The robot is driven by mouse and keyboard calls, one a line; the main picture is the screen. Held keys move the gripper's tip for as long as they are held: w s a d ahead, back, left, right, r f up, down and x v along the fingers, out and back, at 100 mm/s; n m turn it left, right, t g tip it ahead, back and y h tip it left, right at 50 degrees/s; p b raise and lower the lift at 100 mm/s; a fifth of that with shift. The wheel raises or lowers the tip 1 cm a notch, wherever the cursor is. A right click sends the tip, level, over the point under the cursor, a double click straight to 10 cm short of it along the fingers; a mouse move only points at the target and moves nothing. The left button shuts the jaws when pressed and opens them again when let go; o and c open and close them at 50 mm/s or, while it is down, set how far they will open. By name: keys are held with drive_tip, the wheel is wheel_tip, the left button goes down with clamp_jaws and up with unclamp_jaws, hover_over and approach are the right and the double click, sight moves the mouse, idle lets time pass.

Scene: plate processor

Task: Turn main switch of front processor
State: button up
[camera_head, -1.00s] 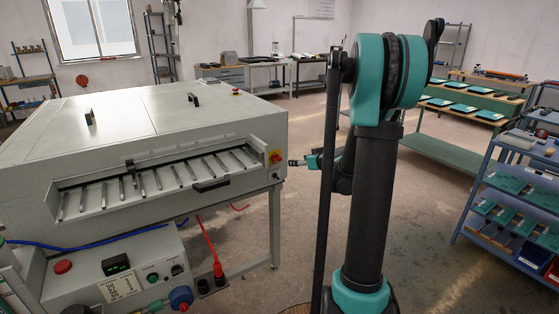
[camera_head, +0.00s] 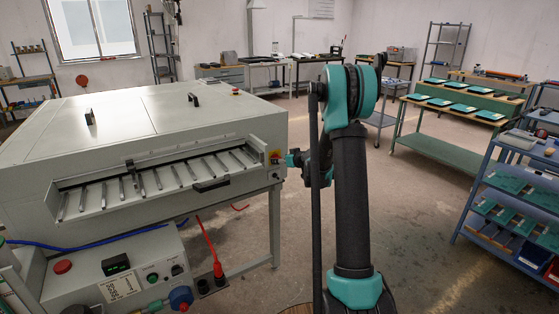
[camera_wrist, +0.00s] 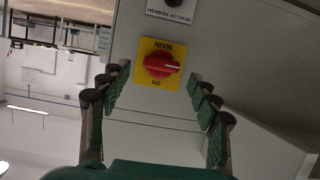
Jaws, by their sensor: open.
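The front processor (camera_head: 130,130) is a large grey machine on the left in the head view, with a row of rollers in its front slot. Its main switch (camera_wrist: 160,65) is a red knob on a yellow plate marked MAIN and ON, upside down in the wrist view. In the head view the switch (camera_head: 275,157) sits at the machine's right front corner. My gripper (camera_wrist: 160,88) is open, its two green-padded fingers on either side of the yellow plate. The knob lies between and just beyond the fingertips, with no contact visible. In the head view my gripper (camera_head: 289,160) is close to the switch.
A control box (camera_head: 115,275) with a red button stands at lower left, with a blue cable and a red cable near it. A blue shelf cart (camera_head: 510,195) is at right and a green table (camera_head: 440,145) behind. Floor between is clear.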

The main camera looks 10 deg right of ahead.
drive_tip(key=shift+x, duration=1)
drive_tip(key=c, duration=1.2)
